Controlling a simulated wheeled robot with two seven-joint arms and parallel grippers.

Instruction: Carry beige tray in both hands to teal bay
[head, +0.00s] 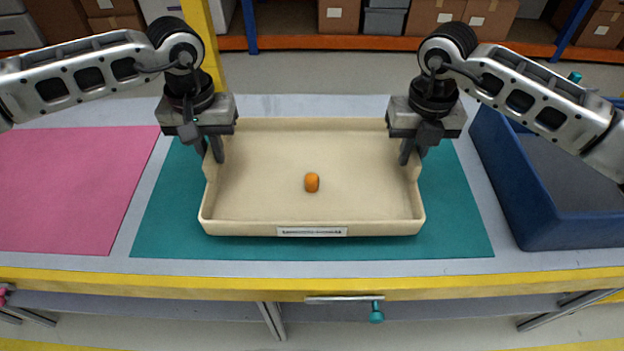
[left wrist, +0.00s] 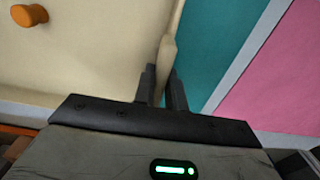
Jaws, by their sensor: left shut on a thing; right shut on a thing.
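The beige tray (head: 265,208) is over the teal bay (head: 455,215), with teal showing on its left, right and front sides. I cannot tell whether it touches the surface. A small orange cylinder (head: 312,182) is inside the tray near its middle; it also shows in the left wrist view (left wrist: 29,15). My left gripper (head: 208,158) is shut on the tray's left wall, and the left wrist view shows its two fingers (left wrist: 162,88) on either side of that wall. My right gripper (head: 413,158) is shut on the tray's right wall.
A pink mat (head: 70,190) lies left of the teal bay. A blue bin (head: 550,235) stands on the right of the table. A yellow edge (head: 200,284) runs along the table's front. Shelves with cardboard boxes (head: 435,16) stand behind the table.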

